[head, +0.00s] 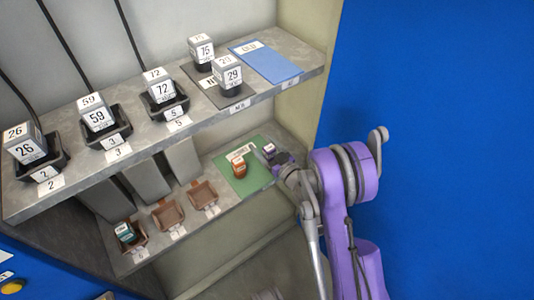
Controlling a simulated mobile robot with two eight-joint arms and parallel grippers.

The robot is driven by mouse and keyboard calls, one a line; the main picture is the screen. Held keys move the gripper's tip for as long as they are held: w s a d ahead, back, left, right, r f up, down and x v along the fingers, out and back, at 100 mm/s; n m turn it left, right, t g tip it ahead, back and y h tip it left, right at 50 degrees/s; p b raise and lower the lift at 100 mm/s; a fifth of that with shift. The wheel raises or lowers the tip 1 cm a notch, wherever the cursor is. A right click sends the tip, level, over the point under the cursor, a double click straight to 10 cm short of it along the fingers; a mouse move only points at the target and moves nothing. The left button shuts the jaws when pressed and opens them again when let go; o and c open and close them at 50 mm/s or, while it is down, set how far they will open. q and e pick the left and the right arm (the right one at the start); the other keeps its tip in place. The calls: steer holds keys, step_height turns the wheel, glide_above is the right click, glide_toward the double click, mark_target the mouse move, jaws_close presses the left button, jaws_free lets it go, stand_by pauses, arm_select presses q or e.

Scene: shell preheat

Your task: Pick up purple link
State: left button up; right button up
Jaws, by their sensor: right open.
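The purple link (269,150) is a small dark purple block with a pale labelled top, at the back right of the green mat (231,181) on the lower shelf. My right gripper (267,160) is open, close in front of the link and partly covering it. I cannot tell whether its fingers touch the link or stand around it. My left gripper is not in view.
An orange-brown block (239,168) stands on the mat just left of my right gripper. Brown trays (168,216) line the lower shelf, one with a dark green block (125,232).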

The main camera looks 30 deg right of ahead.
jaws_close()
stand_by(0.4)
